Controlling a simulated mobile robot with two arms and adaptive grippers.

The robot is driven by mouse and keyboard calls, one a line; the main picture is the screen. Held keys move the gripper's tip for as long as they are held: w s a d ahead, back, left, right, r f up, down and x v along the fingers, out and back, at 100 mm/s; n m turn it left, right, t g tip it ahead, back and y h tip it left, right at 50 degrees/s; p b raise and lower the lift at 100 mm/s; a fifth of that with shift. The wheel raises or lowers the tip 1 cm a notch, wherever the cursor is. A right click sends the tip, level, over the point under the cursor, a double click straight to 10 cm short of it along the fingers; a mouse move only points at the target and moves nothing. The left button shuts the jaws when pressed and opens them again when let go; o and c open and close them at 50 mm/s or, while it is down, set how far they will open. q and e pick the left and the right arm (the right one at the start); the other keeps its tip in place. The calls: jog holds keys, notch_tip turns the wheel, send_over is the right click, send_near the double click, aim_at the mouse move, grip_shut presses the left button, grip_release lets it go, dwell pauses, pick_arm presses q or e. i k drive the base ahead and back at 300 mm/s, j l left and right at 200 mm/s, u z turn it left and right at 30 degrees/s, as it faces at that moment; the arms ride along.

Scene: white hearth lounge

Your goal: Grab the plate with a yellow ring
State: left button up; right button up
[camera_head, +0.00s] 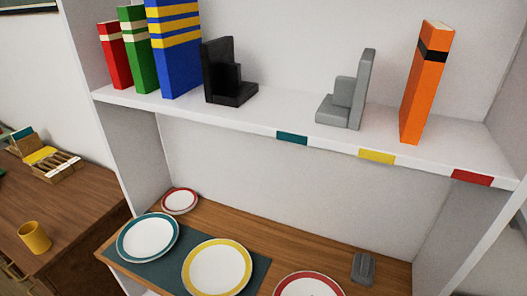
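The plate with a yellow ring (217,268) has a white centre. It lies on a dark green mat (158,266) on the lower wooden shelf, right of the plate with a teal ring (148,238). It is left of a plate with a red ring (309,287), which is cut off by the bottom edge. A smaller red-ringed plate (180,201) lies at the back left. Neither of my grippers is in view.
The white upper shelf (300,131) overhangs the plates and holds books (175,50), a black bookend (228,75), a grey bookend (346,95) and an orange book (426,80). A small grey object (363,267) stands at the lower right. A brown table (70,210) with a yellow cup (34,237) is at left.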

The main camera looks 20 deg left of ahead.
aim_at(217, 268)
jog(key=k+j+u, duration=0.15)
jog(key=u, duration=0.85)
